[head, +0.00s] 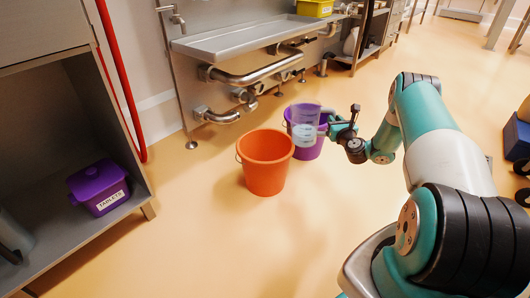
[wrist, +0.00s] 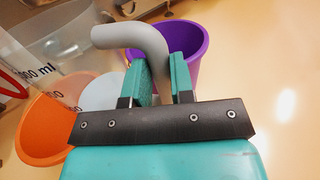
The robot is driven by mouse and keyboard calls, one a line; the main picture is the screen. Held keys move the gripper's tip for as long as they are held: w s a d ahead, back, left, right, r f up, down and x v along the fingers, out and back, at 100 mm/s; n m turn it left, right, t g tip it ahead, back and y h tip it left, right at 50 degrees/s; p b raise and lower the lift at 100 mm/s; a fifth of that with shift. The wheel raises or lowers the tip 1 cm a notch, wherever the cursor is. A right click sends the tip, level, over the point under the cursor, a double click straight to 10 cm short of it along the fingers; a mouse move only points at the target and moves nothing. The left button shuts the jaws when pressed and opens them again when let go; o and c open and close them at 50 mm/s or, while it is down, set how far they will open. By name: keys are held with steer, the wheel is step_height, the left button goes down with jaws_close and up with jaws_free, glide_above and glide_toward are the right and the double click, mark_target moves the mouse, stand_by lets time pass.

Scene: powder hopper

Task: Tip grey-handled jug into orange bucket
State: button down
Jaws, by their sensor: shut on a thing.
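The clear jug (head: 304,127) has volume marks and pale contents inside. Its grey handle (wrist: 130,38) shows in the wrist view, and my gripper (wrist: 162,75) is shut on it. In the head view my gripper (head: 338,126) holds the jug off the floor, in front of the purple bucket. The jug looks about upright in the head view. The orange bucket (head: 265,165) stands on the floor to the left of the jug, open at the top. It also shows in the wrist view (wrist: 45,130), partly hidden behind the jug.
The purple bucket (head: 312,150) stands on the floor close behind the orange bucket. A steel trough (head: 245,42) with pipes runs along the wall behind. A shelf unit on the left holds a purple box (head: 98,187). The floor in front of the buckets is clear.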

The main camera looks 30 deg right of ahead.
steer(key=shift+w+a+r+n+y, duration=0.1)
steer(key=shift+r+n+y, duration=0.1)
steer(key=shift+n+y, duration=0.15)
steer(key=shift+r, duration=0.1)
step_height(320, 180, up, 12)
steer(key=p, duration=1.1)
step_height(320, 180, down, 12)
steer(key=b, duration=1.1)
steer(key=shift+r+t, duration=0.2)
steer(key=shift+t, duration=0.1)
